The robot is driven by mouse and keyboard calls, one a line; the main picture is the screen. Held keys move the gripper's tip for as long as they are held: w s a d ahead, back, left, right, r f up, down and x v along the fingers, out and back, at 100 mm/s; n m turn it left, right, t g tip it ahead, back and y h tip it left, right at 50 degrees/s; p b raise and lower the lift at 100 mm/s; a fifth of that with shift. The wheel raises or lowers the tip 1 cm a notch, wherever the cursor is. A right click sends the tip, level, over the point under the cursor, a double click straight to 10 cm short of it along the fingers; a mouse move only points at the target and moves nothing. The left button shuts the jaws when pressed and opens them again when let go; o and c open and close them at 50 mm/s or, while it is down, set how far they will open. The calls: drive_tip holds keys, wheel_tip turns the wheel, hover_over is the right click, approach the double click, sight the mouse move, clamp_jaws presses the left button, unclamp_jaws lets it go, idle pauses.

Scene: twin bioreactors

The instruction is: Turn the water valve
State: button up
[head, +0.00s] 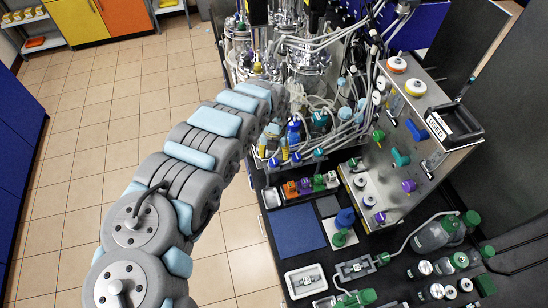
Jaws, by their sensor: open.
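A slanted grey panel (388,185) on the right side of the bench carries several coloured valve handles. They include a blue handle (417,130), a teal handle (400,157), a purple handle (408,185) and a small green one (378,135). I cannot tell which is the water valve; no label for it is readable. My grey arm reaches from the lower left up to the left edge of the bench, beside the bioreactors. My gripper cannot be made out at its far end.
Metal bioreactor vessels (307,58) with many tubes crowd the back of the bench. A blue mat (296,230), white trays (305,281) and green-capped bottles (434,236) lie in front. A black bin marked USED (455,122) sits right of the panel. Tiled floor is clear at left.

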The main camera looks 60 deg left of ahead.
sight(274, 160)
wheel_tip(274, 160, up, 8)
drive_tip(key=shift+r, duration=0.25)
idle(0.4)
idle(0.5)
